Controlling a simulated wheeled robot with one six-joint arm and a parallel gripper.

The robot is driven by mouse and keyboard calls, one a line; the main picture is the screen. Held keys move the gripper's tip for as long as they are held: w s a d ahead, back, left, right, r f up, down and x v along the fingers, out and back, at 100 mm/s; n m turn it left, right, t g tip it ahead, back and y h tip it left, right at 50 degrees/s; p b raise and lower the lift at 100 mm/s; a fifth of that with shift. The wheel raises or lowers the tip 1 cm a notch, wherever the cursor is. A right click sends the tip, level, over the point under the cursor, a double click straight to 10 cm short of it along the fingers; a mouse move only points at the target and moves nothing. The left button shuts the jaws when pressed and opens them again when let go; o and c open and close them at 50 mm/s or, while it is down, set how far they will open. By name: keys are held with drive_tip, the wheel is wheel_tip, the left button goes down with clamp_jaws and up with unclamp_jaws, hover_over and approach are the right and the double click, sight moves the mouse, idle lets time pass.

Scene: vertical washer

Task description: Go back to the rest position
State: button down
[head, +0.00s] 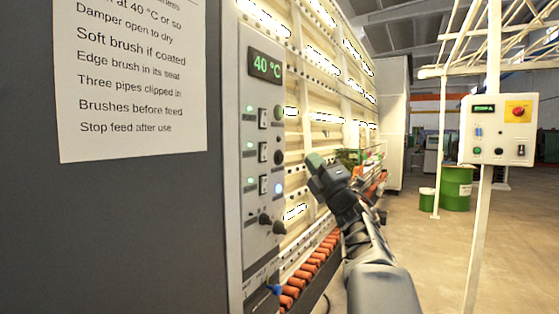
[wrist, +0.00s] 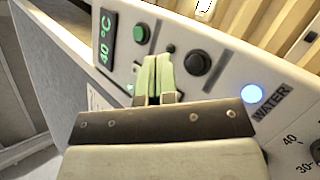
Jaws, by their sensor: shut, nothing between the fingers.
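My gripper (head: 315,162) is raised in front of the washer, just right of the control panel (head: 256,216) in the head view. Its two pale green fingers (wrist: 156,78) are together and empty in the wrist view. They point toward the panel and appear apart from it, though the exact gap is hard to tell. The panel has a display (head: 264,66) reading 40 °C, also seen in the wrist view (wrist: 108,40). A green button (wrist: 142,33), a black button (wrist: 197,62) and a lit blue-white button (wrist: 252,94) by the word WATER are near the fingers.
Orange rollers (head: 310,265) run low along the washer. A paper notice (head: 130,80) hangs on the grey side at left. A control box (head: 498,130) on a post stands at right, with green drums (head: 456,188) behind. The floor between washer and post looks clear.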

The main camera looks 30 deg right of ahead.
idle(0.3)
drive_tip(key=w+d+f+m+g+h, duration=0.1)
drive_tip(key=d+f+m+g+h, duration=0.8)
drive_tip(key=f+m+h, duration=0.65)
drive_tip(key=s+a+f+m+g+y, duration=0.2)
drive_tip(key=a+f+m+g+y, duration=0.4)
drive_tip(key=f, duration=0.4)
drive_tip(key=s+a+f+m+g+y, duration=0.1)
drive_tip(key=s+a+f+g+y, duration=0.15)
drive_tip(key=a+f, duration=0.35)
drive_tip(key=s+a+f+m+g+y, duration=0.1)
drive_tip(key=s+a+f+m+g, duration=0.2)
drive_tip(key=a+f, duration=0.4)
drive_tip(key=s+a+f+n+g+y, duration=0.1)
drive_tip(key=s+a+f+n+y, duration=0.1)
drive_tip(key=s+a, duration=0.3)
drive_tip(key=s+a+f+n+g+y, duration=0.1)
drive_tip(key=s+a, duration=0.3)
drive_tip(key=a, duration=0.6)
drive_tip(key=shift+s+f+n+y, duration=0.35)
drive_tip(key=shift+f+n+y, duration=0.15)
drive_tip(key=shift+n, duration=0.15)
